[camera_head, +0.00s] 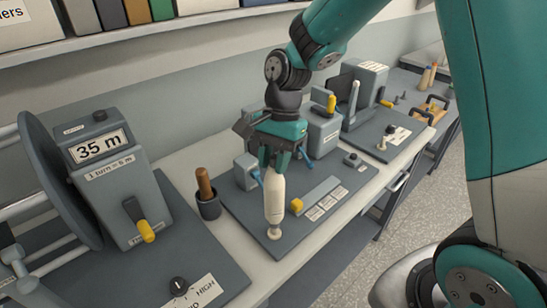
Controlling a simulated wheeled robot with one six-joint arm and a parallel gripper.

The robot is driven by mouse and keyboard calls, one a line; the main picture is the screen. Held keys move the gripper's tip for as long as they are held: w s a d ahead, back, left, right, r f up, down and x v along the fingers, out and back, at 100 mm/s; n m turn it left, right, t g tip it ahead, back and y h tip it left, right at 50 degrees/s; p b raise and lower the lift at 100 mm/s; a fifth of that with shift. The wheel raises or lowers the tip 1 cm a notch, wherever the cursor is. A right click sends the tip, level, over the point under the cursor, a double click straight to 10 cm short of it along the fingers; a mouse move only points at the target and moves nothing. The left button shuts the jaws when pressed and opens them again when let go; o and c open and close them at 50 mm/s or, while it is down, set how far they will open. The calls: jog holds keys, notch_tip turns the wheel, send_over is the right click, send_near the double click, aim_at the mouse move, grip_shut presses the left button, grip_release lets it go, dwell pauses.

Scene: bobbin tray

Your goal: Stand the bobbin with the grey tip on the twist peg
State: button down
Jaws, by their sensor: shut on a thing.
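My gripper (275,160) is shut on the upper part of a cream bobbin (274,196) and holds it upright, pointing down. No grey tip shows on it; its top is hidden between the jaws. The bobbin's lower end is right over a small pale round peg base (274,233) on the near grey board. I cannot tell whether it touches the base or stands on a peg. Another small pale peg (382,144) stands on the farther board. The labels are too small to tell which peg is the twist peg.
A grey machine (115,185) reading 35 m stands at left with a large disc. A wooden tray (428,112) with black handles and two bobbins (428,77) sit farther back.

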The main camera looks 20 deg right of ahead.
jog(key=shift+f+b, duration=0.95)
jog(key=shift+f, duration=0.75)
jog(key=c, duration=0.8)
grip_release()
jog(key=v, duration=1.7)
jog(key=shift+w+r, duration=0.1)
jog(key=shift+r, duration=0.2)
